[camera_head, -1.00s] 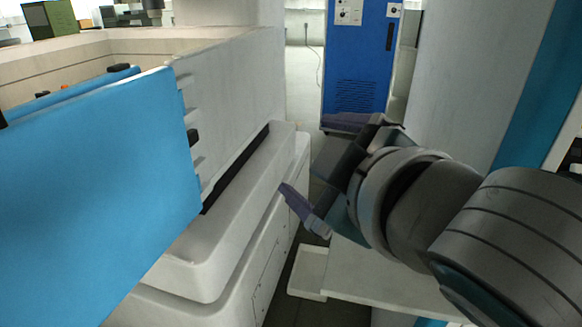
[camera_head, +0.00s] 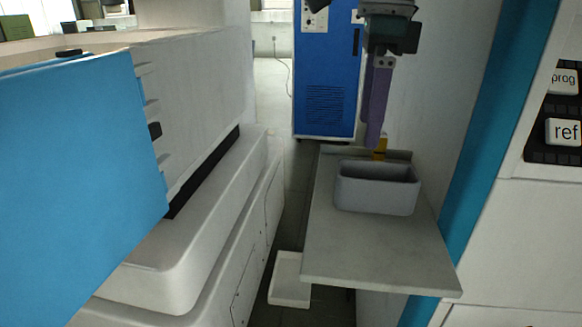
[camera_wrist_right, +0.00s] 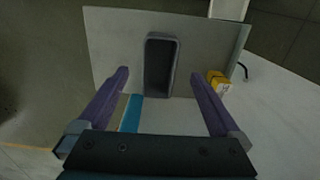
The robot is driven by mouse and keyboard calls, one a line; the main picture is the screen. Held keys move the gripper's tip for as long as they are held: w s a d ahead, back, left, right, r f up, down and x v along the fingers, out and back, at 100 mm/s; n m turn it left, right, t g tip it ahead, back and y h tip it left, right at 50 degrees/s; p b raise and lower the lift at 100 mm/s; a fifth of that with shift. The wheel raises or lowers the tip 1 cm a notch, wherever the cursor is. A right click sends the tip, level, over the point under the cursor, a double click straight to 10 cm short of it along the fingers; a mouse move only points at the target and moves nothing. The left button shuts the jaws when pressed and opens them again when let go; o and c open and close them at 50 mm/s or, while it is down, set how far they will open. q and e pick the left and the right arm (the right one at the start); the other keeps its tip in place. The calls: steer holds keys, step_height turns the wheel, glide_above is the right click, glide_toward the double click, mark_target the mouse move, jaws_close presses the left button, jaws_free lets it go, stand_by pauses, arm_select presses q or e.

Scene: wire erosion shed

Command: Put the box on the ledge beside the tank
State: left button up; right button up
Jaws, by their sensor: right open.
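The box (camera_head: 377,192) is a grey open-topped bin, upright on a pale shelf (camera_head: 345,252) at the right. In the right wrist view the box (camera_wrist_right: 148,68) lies ahead, between the lines of the two fingers. My right gripper (camera_head: 373,143) points down over the back part of the shelf, with its purple fingers apart and empty. In the wrist view the right gripper (camera_wrist_right: 160,78) is open and not holding the box. The tank (camera_head: 205,95) is the pale-walled unit at the left. A long white ledge (camera_head: 195,235) runs along its side. My left gripper is not in view.
A small yellow object (camera_head: 380,150) is behind the box, and shows beside a finger in the wrist view (camera_wrist_right: 217,82). A blue panel (camera_head: 75,185) fills the left foreground. A narrow floor gap separates ledge and shelf. A blue cabinet (camera_head: 326,80) stands behind.

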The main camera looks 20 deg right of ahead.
steer(key=b, duration=0.4)
glide_above(370, 172)
steer(key=s+a, duration=0.2)
step_height(370, 172, down, 5)
steer(key=shift+w+r, duration=0.1)
steer(key=shift+r, duration=0.1)
step_height(370, 172, down, 5)
steer(key=b, duration=0.5)
steer(key=shift+d+f, duration=0.1)
steer(key=shift+f, duration=0.05)
steer(key=shift+r, duration=0.2)
steer(key=shift+c, duration=0.4)
steer(key=c, duration=1.3)
steer(key=shift+r, duration=0.15)
